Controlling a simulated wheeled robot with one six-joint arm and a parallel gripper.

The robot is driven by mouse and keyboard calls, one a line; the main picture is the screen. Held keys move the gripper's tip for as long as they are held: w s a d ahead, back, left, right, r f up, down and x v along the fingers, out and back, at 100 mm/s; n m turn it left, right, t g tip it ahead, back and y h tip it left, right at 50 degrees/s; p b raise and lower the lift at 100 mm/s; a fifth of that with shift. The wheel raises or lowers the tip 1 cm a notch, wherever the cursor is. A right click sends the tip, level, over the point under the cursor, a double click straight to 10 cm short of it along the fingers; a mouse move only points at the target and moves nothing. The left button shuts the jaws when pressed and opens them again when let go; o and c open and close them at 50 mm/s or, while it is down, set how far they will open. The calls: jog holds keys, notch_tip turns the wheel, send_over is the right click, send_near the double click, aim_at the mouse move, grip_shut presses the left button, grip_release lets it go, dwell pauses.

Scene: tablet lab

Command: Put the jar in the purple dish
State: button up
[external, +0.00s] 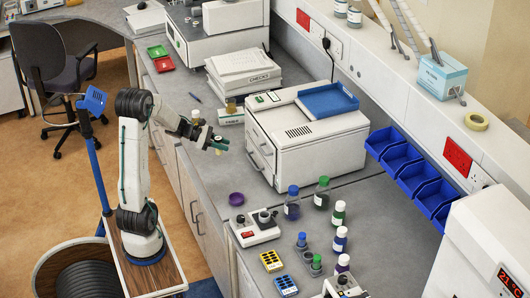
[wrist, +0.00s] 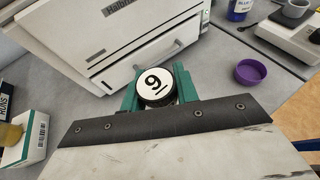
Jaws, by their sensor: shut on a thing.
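The jar (wrist: 155,82) has a dark rim and a white round lid with a black underlined 9. In the wrist view it sits between the green fingers of my gripper (wrist: 157,90), which is shut on it. In the external view my gripper (external: 217,146) is raised in front of the white machine, and the jar is too small there to make out clearly. The purple dish (external: 236,199) is small, round and seemingly empty on the grey bench, below and to the right of my gripper. It also shows right of the jar in the wrist view (wrist: 250,72), apart from it.
A white boxy machine (external: 305,137) with a blue tray on top stands beside my gripper. A grey-white stirrer-like device (external: 254,232) and several capped bottles stand near the dish. A small box with a yellow item (wrist: 10,136) is at left. Bench around the dish is mostly clear.

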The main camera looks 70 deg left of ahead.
jog(key=w+d+f+m+g+h, duration=0.1)
jog(key=d+m+g+h, duration=0.1)
jog(key=d, duration=0.4)
jog(key=w+d+m+g+h, duration=0.2)
jog(key=d+m, duration=0.1)
jog(key=d, duration=0.4)
jog(key=m+g+h, duration=0.2)
jog(key=m+g, duration=0.1)
send_over(238, 194)
jog(key=w+d, duration=0.1)
jog(key=w, duration=0.1)
jog(key=s+d+m+g+h, duration=0.1)
jog(key=s+d+m+g, duration=0.1)
jog(key=s+d, duration=0.1)
notch_tip(238, 194, down, 8)
jog(key=shift+s+f, duration=0.1)
jog(key=o, duration=1)
jog(key=shift+a, duration=0.1)
